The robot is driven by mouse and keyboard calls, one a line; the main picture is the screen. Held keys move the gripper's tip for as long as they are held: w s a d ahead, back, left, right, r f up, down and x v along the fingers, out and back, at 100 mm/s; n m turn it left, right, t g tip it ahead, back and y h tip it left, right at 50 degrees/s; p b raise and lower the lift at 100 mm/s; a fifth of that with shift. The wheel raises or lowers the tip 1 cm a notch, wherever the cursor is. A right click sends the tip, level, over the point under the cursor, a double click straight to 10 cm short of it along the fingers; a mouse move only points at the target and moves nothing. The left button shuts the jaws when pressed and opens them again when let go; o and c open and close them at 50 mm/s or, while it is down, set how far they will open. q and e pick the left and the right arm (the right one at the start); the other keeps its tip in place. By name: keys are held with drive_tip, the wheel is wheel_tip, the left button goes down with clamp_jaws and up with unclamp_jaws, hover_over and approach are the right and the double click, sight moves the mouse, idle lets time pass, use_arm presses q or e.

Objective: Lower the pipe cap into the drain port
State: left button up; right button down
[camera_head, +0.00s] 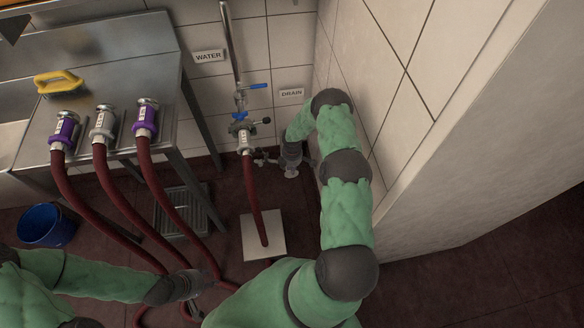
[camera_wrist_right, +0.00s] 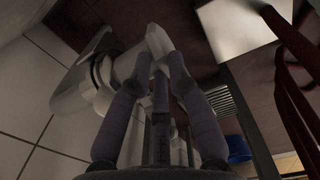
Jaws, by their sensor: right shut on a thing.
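My right gripper (camera_head: 291,150) points down at the grey drain fitting (camera_head: 291,172), low in the corner under the DRAIN sign (camera_head: 291,93). The gripper mostly covers the port, and the cap cannot be made out in the head view. In the right wrist view, my right gripper's fingers (camera_wrist_right: 160,66) are closed around a pale grey piece, seemingly the pipe cap (camera_wrist_right: 156,40). Thick grey pipework (camera_wrist_right: 85,88) with a dark ring lies just beyond and left; whether cap and port touch is unclear. My left gripper (camera_head: 185,286) is low near the red hoses, its fingers unclear.
Red hoses (camera_head: 120,215) hang from the steel table (camera_head: 100,45) and cross the floor. The water tap pipe (camera_head: 240,125) with a hose stands left of the drain. A white floor plate (camera_head: 262,234), floor grate (camera_head: 181,210) and blue bucket (camera_head: 47,225) lie below. The tiled wall (camera_head: 390,100) is close right.

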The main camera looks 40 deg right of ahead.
drive_tip(key=shift+f+b, duration=0.25)
drive_tip(key=shift+b, duration=0.1)
idle(0.6)
drive_tip(key=c, duration=1.1)
unclamp_jaws()
wheel_tip(320, 180, up, 12)
drive_tip(key=shift+s+a, duration=0.1)
